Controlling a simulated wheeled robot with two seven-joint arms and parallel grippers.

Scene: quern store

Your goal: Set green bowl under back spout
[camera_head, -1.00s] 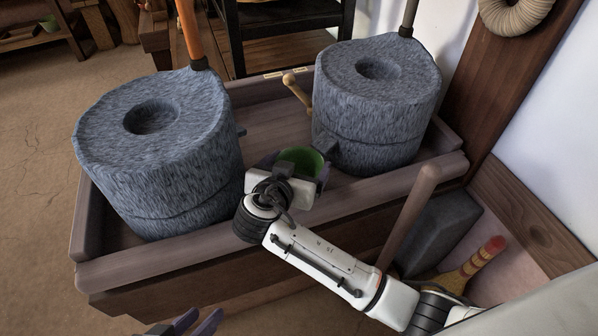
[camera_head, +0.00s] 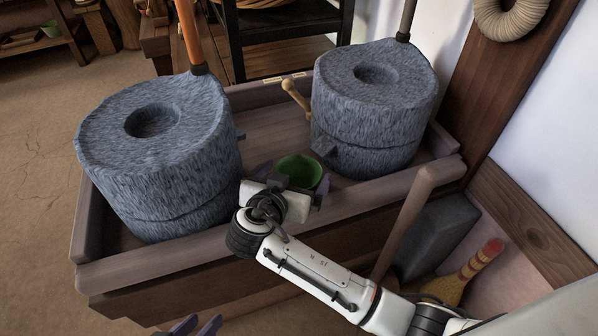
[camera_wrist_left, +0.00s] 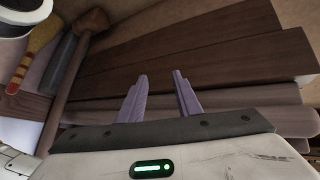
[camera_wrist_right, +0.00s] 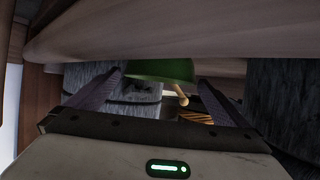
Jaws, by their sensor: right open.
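The green bowl (camera_head: 299,170) sits opening up between the two stone querns, inside the wooden trough near its front wall. My right gripper (camera_head: 294,177) is open, with its purple fingers on either side of the bowl. In the right wrist view the bowl (camera_wrist_right: 160,70) shows between and beyond the fingertips; whether they touch it is unclear. The right, farther quern (camera_head: 374,105) has a small dark spout (camera_head: 324,153) just up and right of the bowl. The left quern (camera_head: 160,150) has a spout (camera_head: 241,136) too. My left gripper (camera_wrist_left: 161,78) is open and empty, low outside the trough.
The trough's front wall (camera_head: 160,262) runs beneath my right wrist. A wooden peg handle (camera_head: 296,95) stands by the right quern. Floor at left is clear.

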